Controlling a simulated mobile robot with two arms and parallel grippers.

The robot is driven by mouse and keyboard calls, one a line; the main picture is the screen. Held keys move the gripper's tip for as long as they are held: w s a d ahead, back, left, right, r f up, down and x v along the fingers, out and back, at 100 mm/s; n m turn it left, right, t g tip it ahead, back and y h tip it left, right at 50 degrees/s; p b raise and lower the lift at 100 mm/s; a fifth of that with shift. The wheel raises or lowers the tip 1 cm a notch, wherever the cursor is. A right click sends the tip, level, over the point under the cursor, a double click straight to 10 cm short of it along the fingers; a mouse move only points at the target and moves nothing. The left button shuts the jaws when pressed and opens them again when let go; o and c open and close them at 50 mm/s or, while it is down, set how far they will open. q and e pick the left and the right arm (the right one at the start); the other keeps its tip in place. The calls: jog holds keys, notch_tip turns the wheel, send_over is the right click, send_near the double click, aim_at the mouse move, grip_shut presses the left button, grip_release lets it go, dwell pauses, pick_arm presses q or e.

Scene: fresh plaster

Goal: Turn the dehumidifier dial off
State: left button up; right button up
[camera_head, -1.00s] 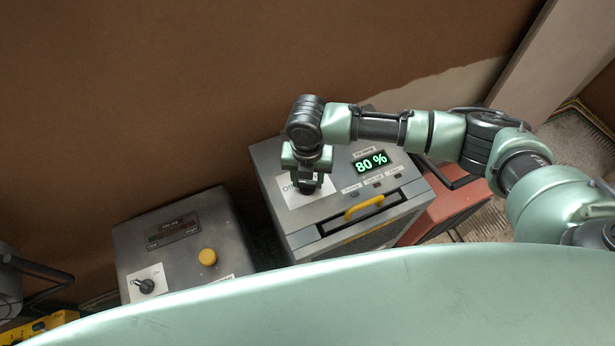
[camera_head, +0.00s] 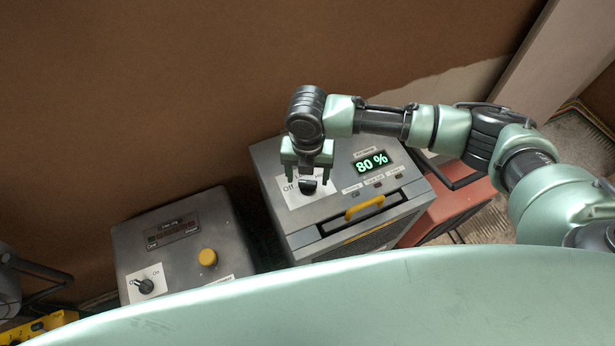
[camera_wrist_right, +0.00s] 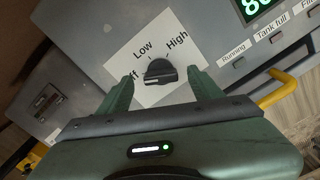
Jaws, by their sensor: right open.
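The dehumidifier (camera_head: 285,222) is a grey box with a green "80 %" display (camera_head: 370,162) and a yellow handle (camera_head: 364,207). Its black dial (camera_head: 308,187) sits on a white label plate. In the right wrist view the dial (camera_wrist_right: 160,72) is ringed by the words Off, Low and High. Its raised bar lies roughly sideways, and a pale mark near its left end seems to face Off, whose label is partly hidden. My right gripper (camera_head: 308,176) is open just above the dial, one finger on each side, apparently not touching. My left gripper is not in view.
A second grey box (camera_head: 185,240) with a yellow button (camera_head: 207,257) and its own black knob (camera_head: 145,286) stands to the left. A red case (camera_head: 450,212) stands behind on the right. The brown wall rises behind. My pale green body covers the lower part.

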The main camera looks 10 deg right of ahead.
aim_at(308, 181)
notch_tip(308, 181, up, 6)
jog(key=shift+r+b, duration=0.1)
jog(key=shift+b, duration=0.55)
